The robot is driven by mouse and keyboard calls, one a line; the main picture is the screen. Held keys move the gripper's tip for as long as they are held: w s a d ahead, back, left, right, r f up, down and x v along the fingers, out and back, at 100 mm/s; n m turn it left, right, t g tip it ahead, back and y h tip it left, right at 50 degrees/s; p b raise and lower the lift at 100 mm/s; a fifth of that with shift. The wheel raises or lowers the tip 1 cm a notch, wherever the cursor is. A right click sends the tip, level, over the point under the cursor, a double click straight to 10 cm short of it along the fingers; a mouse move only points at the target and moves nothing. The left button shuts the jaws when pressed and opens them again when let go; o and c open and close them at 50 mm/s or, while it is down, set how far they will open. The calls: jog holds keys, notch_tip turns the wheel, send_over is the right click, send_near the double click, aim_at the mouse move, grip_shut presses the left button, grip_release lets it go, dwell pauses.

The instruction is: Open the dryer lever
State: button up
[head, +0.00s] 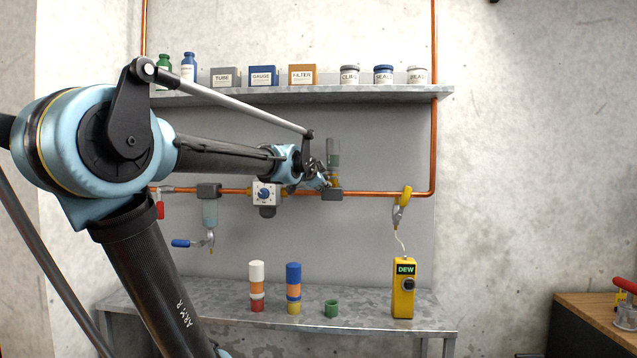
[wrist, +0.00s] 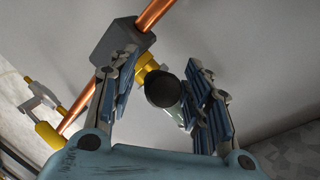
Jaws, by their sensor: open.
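A dryer-like unit stands on the copper pipe, with a grey block (head: 332,194), a yellow collar and an upright clear column (head: 333,153). My gripper (head: 322,180) is just left of it in the head view and partly overlaps its lower part. In the wrist view my gripper (wrist: 160,95) is open; a dark round end (wrist: 163,88) with a clear part behind it shows between the fingers, with no visible grip on it. The grey block (wrist: 118,42) is beyond the left finger. I cannot tell a separate lever on this unit; my gripper may hide it.
A yellow valve (head: 404,196) hangs right. A shelf (head: 300,94) is above; a bench (head: 360,318) with cups and a yellow meter (head: 403,290) below.

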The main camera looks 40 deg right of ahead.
jog(key=v, duration=1.2)
jog(key=shift+w+a, duration=0.15)
jog(key=shift+w, duration=0.2)
jog(key=w+a+f+n+y, duration=0.3)
jog(key=a+f+n+y, duration=0.25)
jog(key=a+f, duration=0.65)
jog(key=w+a+f+n+y, duration=0.35)
jog(key=a+f+n, duration=0.25)
jog(key=a+f, duration=0.55)
jog(key=s+a+f+n+g+y, duration=0.1)
jog(key=s+a+f+n+g, duration=0.2)
jog(key=f, duration=0.8)
jog(key=s+a+f+n+g+y, duration=0.2)
jog(key=s+a+f+n+g, duration=0.2)
jog(key=s+a+f+n, duration=0.3)
jog(key=s+a+f, duration=0.4)
jog(key=s+a, duration=0.1)
jog(key=s, duration=0.2)
jog(key=shift+a+f+n+g, duration=0.15)
jog(key=shift+f+n+g, duration=0.15)
jog(key=shift+n, duration=0.05)
